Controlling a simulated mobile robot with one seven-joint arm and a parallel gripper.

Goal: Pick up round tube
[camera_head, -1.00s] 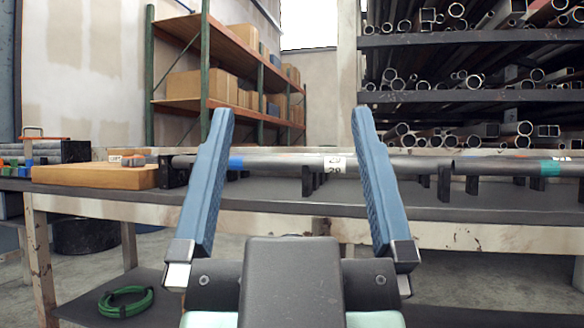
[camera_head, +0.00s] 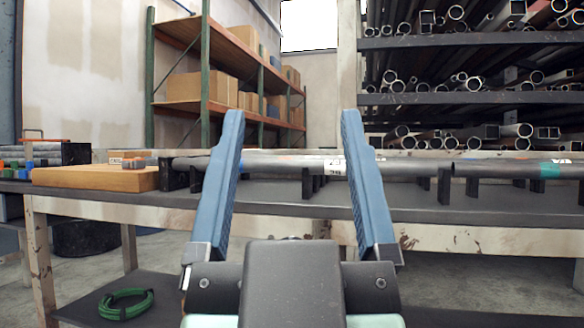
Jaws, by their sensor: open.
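A long grey round tube (camera_head: 285,165) lies level across the workbench on black supports. It has a white label (camera_head: 335,167) near my right finger. My gripper (camera_head: 293,120) is open, its two blue fingers pointing up and away in the middle of the view. The tube passes across the gap between the fingers in the picture, beyond or between them. How far the fingers are from it in depth I cannot tell. The fingers hide short parts of the tube.
The workbench (camera_head: 270,205) has black supports (camera_head: 307,185) under the tube. A second pipe with a teal band (camera_head: 550,168) lies at the right. A wooden block (camera_head: 95,178) sits at the left. Pipe racks (camera_head: 470,98) and shelving (camera_head: 215,100) stand behind. A green hose coil (camera_head: 126,304) lies below.

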